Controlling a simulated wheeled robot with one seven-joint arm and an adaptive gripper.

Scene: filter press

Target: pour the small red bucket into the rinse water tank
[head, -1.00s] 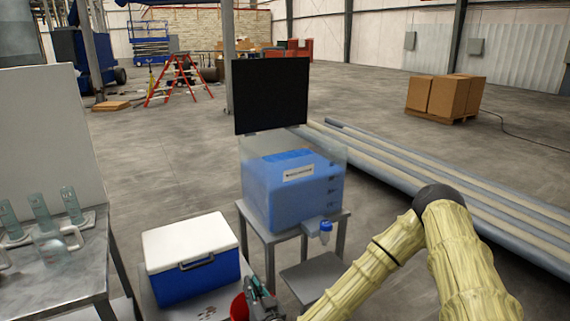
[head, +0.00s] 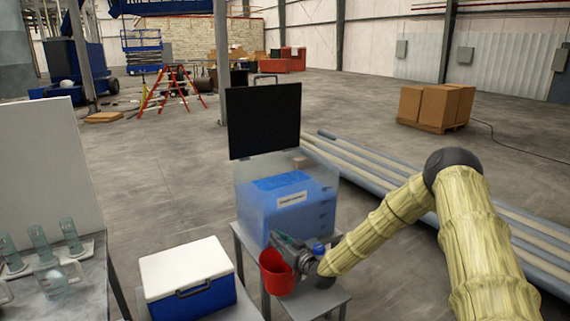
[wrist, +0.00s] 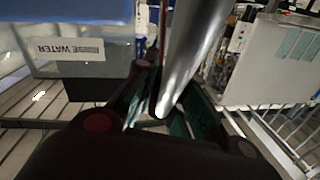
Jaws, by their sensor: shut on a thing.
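The small red bucket (head: 274,272) hangs upright from my gripper (head: 286,246) in the head view, in front of the lower front of the rinse water tank. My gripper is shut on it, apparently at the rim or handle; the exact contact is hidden. The rinse water tank (head: 248,214) is a clear box on a metal stand, with blue water inside and a white label. Its dark lid panel (head: 264,120) stands up at the back. In the wrist view the tank's label (wrist: 68,49) shows at the upper left, and a shiny metal bar (wrist: 190,55) crosses close to the fingers.
A blue cooler with a white lid (head: 184,268) stands left of the tank. A steel table (head: 85,290) with clear glassware is at the far left. A low metal shelf (head: 312,302) lies below the bucket. Long pipes (head: 370,165) lie on the floor behind my arm.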

